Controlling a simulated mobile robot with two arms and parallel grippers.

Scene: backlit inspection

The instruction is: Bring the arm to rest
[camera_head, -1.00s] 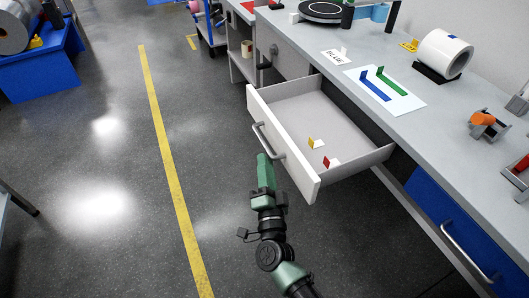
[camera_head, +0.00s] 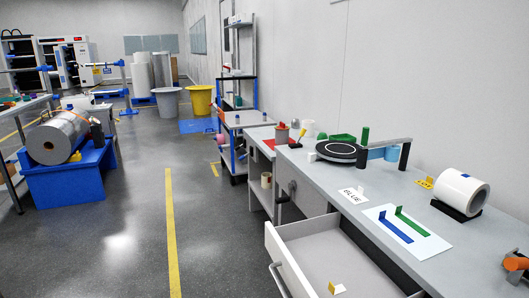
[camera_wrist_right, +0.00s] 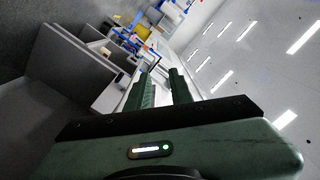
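My right gripper (camera_wrist_right: 161,76) shows in the right wrist view, with its two green fingers apart and nothing visible between them. The head view shows neither of my arms, and my left gripper is in no view. The open drawer (camera_head: 322,243) juts from the bench in the head view, its front cut by the bottom edge. A yellow tag on a white base (camera_head: 336,287) stands in it. Beyond my fingers, the wrist view shows the room tilted, with grey panels at left.
The grey bench (camera_head: 330,178) runs along the right with a black turntable (camera_head: 342,151), a white roll (camera_head: 462,190) and a white sheet with blue and green strips (camera_head: 408,233). A blue stand (camera_head: 68,178) is at left. The aisle floor (camera_head: 135,215) is clear.

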